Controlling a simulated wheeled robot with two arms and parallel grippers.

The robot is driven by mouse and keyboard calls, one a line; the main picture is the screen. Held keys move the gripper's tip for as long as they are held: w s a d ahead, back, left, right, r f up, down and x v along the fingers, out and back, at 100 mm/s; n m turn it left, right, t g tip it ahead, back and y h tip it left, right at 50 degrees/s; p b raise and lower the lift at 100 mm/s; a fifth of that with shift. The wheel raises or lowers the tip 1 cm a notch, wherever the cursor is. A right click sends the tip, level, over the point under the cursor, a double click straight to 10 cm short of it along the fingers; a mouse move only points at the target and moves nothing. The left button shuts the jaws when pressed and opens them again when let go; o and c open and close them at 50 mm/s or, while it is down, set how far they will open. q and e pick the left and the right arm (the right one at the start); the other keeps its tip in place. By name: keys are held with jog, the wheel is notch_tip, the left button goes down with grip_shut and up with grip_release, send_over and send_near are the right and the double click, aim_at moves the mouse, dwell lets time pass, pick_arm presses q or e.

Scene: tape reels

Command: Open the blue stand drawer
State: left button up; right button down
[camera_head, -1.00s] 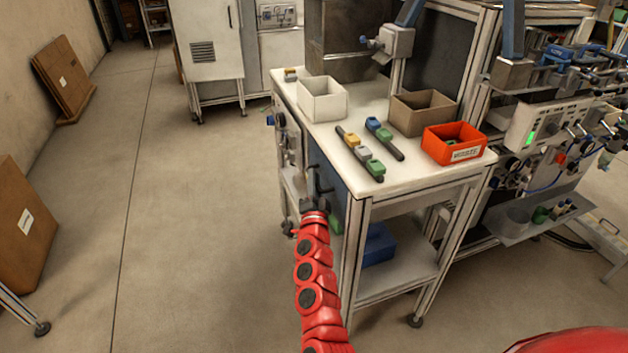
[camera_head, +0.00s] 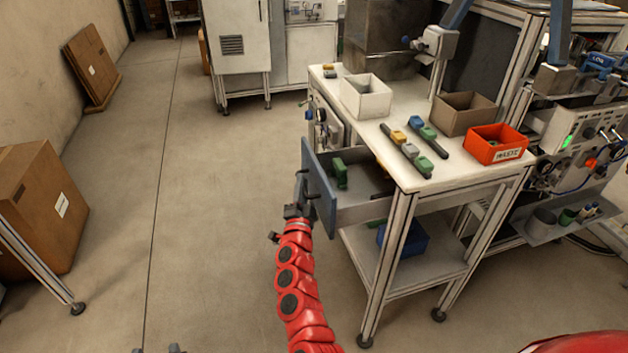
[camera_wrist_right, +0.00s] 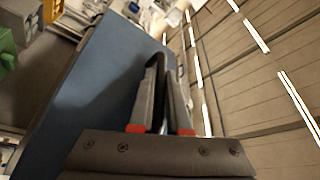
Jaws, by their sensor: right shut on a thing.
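The blue drawer front (camera_head: 320,187) of the stand (camera_head: 402,240) is pulled out to the left, and the grey drawer (camera_head: 365,212) is open behind it. A green block-like item (camera_head: 340,173) lies inside. My right gripper (camera_head: 303,192) is at the outer face of the front, shut on the dark handle. In the right wrist view my right gripper (camera_wrist_right: 160,68) has both fingers closed at the handle, beside the blue drawer front (camera_wrist_right: 105,85). Two dark tips, apparently my left gripper (camera_head: 158,350), barely show at the bottom edge.
The stand's top holds a white bin (camera_head: 365,97), a brown bin (camera_head: 463,113), a red bin (camera_head: 496,144) and several coloured tools. A blue box (camera_head: 403,239) sits on the lower shelf. The floor left of the drawer is clear up to a cardboard box (camera_head: 40,205).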

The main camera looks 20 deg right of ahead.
jog(key=a, duration=1.1)
jog(key=shift+s+a, duration=0.25)
jog(key=shift+a, duration=0.15)
jog(key=c, duration=0.9)
grip_release()
jog(key=v, duration=1.7)
jog(key=shift+s, duration=0.15)
